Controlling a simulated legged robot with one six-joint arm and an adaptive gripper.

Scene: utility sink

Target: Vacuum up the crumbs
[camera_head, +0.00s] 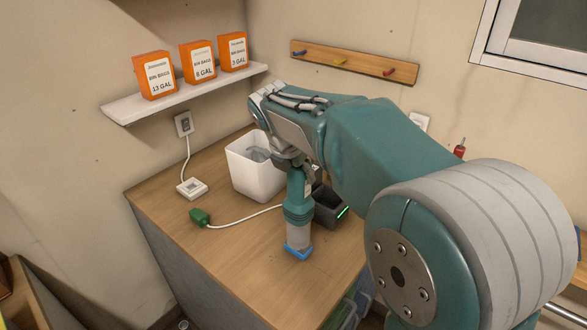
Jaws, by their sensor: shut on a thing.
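A teal handheld vacuum (298,209) stands close to upright over the wooden counter, with a clear grey cup and a blue nozzle (298,252) at its lower end. The nozzle is at or just above the counter top; I cannot tell whether it touches. My gripper (292,165) is shut on the vacuum's upper part, and my arm partly hides the grip. No crumbs can be made out in this view.
The counter (240,262) is clear at the front left. A white bin (254,176) with something grey inside stands behind the vacuum. A dark box with a green light (328,208) is close right. A cable with a green plug (200,217) lies left. A shelf (185,95) holds orange boxes.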

